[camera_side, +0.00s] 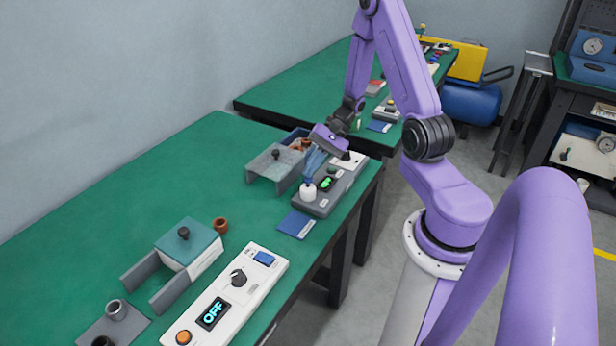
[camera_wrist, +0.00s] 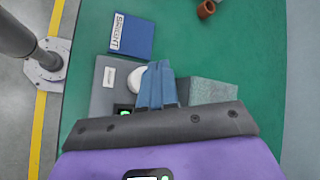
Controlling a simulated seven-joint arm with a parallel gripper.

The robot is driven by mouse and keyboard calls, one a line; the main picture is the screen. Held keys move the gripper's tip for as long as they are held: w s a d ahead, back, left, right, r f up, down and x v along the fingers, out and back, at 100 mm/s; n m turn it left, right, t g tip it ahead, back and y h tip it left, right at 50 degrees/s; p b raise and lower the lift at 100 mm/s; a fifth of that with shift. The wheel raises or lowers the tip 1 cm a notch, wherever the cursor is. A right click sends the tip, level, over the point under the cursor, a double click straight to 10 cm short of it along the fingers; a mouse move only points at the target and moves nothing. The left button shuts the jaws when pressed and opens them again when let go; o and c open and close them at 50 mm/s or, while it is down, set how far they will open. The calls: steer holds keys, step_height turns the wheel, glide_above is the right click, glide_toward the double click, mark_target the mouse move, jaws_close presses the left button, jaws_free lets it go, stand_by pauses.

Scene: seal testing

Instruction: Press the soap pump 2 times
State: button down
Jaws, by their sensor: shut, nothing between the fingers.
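A small white rounded piece, which looks like the soap pump (camera_side: 308,192), stands at the near end of a grey unit (camera_side: 318,206) on the green table. In the wrist view the pump (camera_wrist: 135,80) shows as a white disc partly behind my blue fingers. My gripper (camera_side: 309,178) points down with its fingers together and empty. In the side view its tips are at the top of the pump. In the wrist view my gripper (camera_wrist: 159,65) overlaps the pump's right side. I cannot tell whether the tips touch it.
A blue labelled card (camera_side: 296,224) lies in front of the grey unit. A grey fixture with a knob (camera_side: 275,162) stands close left of my fingers. A white control box reading OFF (camera_side: 237,283) and a teal-topped fixture (camera_side: 188,245) are nearer. The left table area is clear.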

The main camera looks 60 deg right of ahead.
steer(key=shift+f, duration=0.5)
stand_by(0.5)
steer(key=shift+r, duration=1.3)
steer(key=shift+r, duration=2.5)
stand_by(0.6)
step_height(320, 180, up, 4)
steer(key=shift+f, duration=0.1)
steer(key=shift+f, duration=0.1)
stand_by(0.4)
